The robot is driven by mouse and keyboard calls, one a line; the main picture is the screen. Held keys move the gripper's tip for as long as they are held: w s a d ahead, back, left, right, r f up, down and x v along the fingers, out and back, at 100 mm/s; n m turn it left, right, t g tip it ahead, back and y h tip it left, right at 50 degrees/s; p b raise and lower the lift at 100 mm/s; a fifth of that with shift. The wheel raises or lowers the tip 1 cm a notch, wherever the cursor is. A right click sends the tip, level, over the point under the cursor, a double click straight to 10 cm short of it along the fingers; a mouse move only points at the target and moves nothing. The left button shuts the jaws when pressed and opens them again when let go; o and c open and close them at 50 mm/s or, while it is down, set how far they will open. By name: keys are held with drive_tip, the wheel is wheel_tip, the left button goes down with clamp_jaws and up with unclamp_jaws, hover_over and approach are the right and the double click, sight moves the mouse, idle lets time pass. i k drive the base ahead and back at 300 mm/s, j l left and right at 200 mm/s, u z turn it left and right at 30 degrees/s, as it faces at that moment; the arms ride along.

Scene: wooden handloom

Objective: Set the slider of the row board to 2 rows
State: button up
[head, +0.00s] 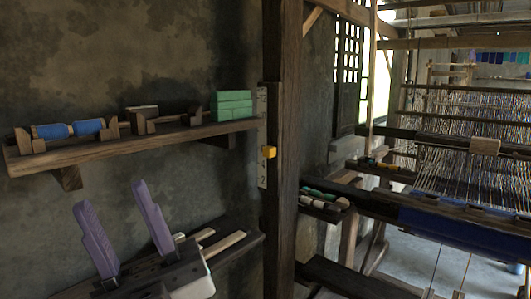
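The row board (262,110) is a narrow pale upright strip with small marks, fixed at the left side of the dark wooden post. Its yellow slider (269,152) sits a little below the middle of the strip. The marks are too small to read, so I cannot tell which row the slider is at. My gripper (111,197), with two purple fingers, is at the lower left, pointing up. It is open and empty, well left of and below the slider, and touches nothing that I can see.
A lower wooden shelf (245,240) lies behind my gripper. The post (283,200) stands right of the board; the loom (450,170) fills the right side.

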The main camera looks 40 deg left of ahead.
sight(269, 152)
drive_tip(key=i+l+u, duration=0.25)
drive_tip(key=i, duration=0.35)
drive_tip(key=i+l+u, duration=0.3)
drive_tip(key=i, duration=0.25)
